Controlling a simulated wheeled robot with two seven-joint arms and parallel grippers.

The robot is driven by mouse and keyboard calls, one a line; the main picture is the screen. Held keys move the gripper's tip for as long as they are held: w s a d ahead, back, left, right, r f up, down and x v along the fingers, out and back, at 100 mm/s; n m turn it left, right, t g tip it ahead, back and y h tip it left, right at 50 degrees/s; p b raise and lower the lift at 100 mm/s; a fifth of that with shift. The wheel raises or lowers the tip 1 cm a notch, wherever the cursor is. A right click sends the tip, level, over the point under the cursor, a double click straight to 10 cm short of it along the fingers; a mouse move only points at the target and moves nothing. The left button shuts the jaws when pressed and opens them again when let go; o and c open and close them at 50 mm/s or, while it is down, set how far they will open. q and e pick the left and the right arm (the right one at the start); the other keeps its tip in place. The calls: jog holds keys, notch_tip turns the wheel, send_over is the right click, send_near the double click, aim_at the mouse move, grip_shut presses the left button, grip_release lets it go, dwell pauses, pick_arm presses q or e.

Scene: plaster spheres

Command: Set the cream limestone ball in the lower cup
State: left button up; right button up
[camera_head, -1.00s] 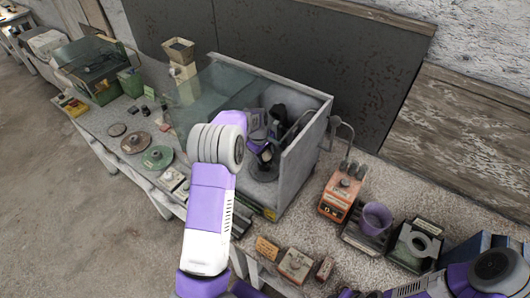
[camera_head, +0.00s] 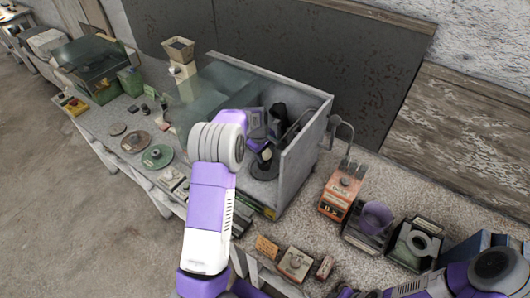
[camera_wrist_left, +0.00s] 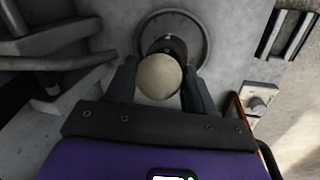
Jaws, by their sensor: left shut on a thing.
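The cream limestone ball (camera_wrist_left: 159,77) sits between the two dark fingers of my left gripper (camera_wrist_left: 160,88), which is shut on it. In the wrist view, a dark cup (camera_wrist_left: 170,45) on a round grey base (camera_wrist_left: 204,38) shows just beyond the ball, partly hidden by it. I cannot tell whether ball and cup touch. In the head view, the ball (camera_head: 267,155) is a small pale spot inside the open-fronted case (camera_head: 298,163), beside a dark stand (camera_head: 278,116). Which cup is the lower one is unclear. My right arm shows at the lower right; its gripper is not visible.
The case has grey side walls and a glass panel (camera_head: 215,85) close around my left arm. An orange device (camera_head: 340,195), a purple cup (camera_head: 376,217) and small boxes stand right of it. Several discs (camera_head: 157,156) lie on the bench to the left.

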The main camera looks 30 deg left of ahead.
pick_arm(q)
jog(key=shift+s+b+x, duration=0.2)
jog(key=shift+b+x, duration=0.6)
jog(key=shift+x, duration=0.25)
pick_arm(e)
jog(key=shift+f, duration=0.75)
pick_arm(q)
jog(key=o, duration=1.1)
jog(key=shift+f, duration=0.1)
jog(key=shift+w+p+v, duration=0.2)
jog(key=shift+p+v, duration=0.5)
jog(key=shift+v, duration=0.35)
jog(key=shift+w+p+v, duration=0.25)
jog(key=shift+p+v, duration=0.45)
jog(key=shift+v, duration=0.3)
pick_arm(e)
jog(key=shift+r, duration=1.4)
pick_arm(q)
jog(key=shift+d, duration=0.1)
jog(key=shift+s, duration=0.1)
